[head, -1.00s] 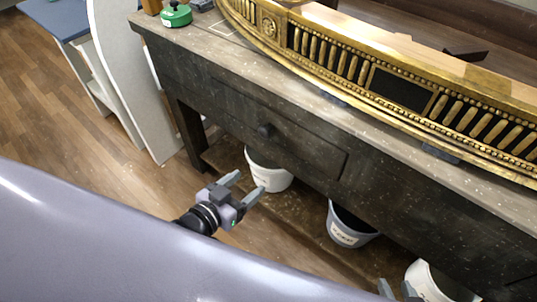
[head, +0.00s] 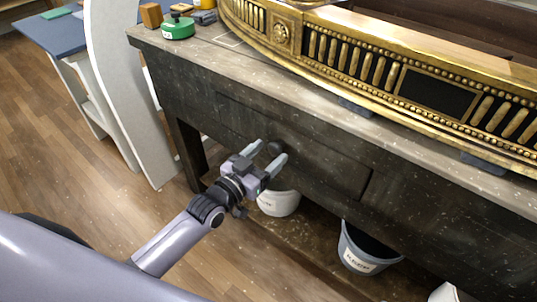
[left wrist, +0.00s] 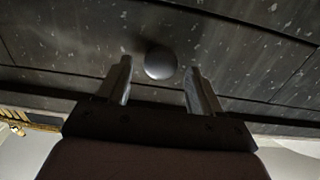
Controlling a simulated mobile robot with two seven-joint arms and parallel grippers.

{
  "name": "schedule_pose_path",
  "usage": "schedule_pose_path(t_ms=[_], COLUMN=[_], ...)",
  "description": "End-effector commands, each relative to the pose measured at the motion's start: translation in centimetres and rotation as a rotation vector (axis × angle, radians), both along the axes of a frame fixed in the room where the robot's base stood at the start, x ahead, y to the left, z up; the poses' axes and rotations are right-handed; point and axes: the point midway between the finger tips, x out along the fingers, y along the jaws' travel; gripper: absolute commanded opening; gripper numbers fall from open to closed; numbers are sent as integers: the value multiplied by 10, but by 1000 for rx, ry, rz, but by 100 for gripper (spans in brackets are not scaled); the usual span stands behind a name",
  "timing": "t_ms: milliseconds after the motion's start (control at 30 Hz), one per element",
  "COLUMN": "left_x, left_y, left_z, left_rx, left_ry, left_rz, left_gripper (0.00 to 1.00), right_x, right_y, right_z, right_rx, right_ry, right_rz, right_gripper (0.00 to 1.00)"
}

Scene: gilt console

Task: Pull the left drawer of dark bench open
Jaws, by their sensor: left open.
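The dark bench (head: 185,82) runs across the head view, with its left drawer (head: 325,168) flush in the front, so it looks shut. A round dark knob (head: 275,148) sits on the drawer face. My left gripper (head: 270,154) is open in front of the drawer, its fingertips close to the knob. In the left wrist view the knob (left wrist: 160,63) shows between and just beyond the two open fingers (left wrist: 158,80). I cannot tell whether a finger touches it. My right gripper is out of view.
A white bucket (head: 279,203) and a grey bucket (head: 362,250) stand on the low shelf under the bench. A gilt console piece (head: 400,75) lies on the bench top beside a green container (head: 178,28). A white panel (head: 120,95) stands at the left.

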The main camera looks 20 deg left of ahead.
Motion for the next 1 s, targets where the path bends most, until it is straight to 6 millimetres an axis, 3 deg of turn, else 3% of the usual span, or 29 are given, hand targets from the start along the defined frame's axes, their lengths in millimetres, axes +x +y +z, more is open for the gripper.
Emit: schedule_pose_path(t_ms=[400,467,600,633,833,1000], left_x=[8,8,8,8,5,-11], left_y=[-3,-3,-3,-3,-2,3], left_z=[0,0,0,0,0,2], left_rx=[0,0,0,0,1,2], left_ry=[1,1,1,1,2,5], left_rz=[-1,-1,-1,-1,-1,-1], left_gripper=[66,49,4,0,0,0], right_x=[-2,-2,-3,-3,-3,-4], right_y=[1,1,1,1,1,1], right_z=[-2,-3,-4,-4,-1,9], right_rx=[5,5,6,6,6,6], right_ry=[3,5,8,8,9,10], right_rz=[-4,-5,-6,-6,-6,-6], right_gripper=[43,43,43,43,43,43])
